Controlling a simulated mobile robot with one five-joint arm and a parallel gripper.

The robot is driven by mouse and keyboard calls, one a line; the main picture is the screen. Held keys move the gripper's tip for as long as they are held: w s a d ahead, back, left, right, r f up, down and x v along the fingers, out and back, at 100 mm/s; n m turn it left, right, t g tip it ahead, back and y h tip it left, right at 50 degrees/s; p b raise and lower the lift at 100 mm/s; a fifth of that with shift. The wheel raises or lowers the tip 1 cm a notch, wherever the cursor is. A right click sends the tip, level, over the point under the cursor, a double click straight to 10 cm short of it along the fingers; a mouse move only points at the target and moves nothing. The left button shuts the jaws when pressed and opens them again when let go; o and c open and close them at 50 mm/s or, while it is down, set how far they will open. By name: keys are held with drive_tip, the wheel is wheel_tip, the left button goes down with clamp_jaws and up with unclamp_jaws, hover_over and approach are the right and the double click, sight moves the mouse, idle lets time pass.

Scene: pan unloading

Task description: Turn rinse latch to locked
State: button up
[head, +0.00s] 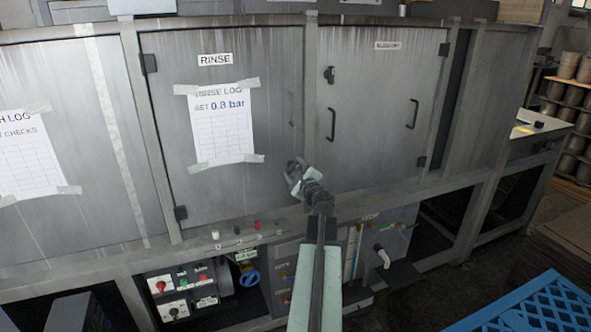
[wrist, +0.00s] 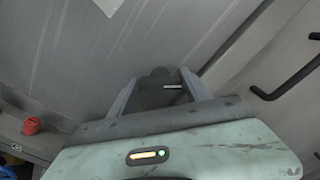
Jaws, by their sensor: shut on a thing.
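The rinse door (head: 220,110) is a grey, streaked metal panel labelled RINSE and looks closed. My gripper (head: 295,168) is at the lower right edge of this door. In the wrist view, my gripper (wrist: 160,88) has its two fingers on either side of a dark piece, the rinse latch (wrist: 158,76), and is shut on it. A small pale bar shows on or beside the latch. The fingers partly cover the latch, and in the head view it is hidden behind my gripper. I cannot tell its exact turn angle.
A taped rinse log sheet (head: 221,125) hangs on the door. The door to the right has black handles (head: 412,112) and a dark latch (head: 330,75). Below are a control box (head: 180,288), a blue valve (head: 249,279) and a pipe (head: 382,256). A blue crate (head: 540,305) stands lower right.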

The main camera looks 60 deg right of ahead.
drive_tip(key=o, duration=1.1)
drive_tip(key=shift+s+a, duration=0.1)
drive_tip(key=v, duration=0.7)
drive_tip(key=shift+s+a, duration=0.15)
drive_tip(key=shift+s, duration=0.2)
drive_tip(key=shift+o, duration=1.3)
drive_tip(key=shift+w+m, duration=0.2)
drive_tip(key=shift+m, duration=1)
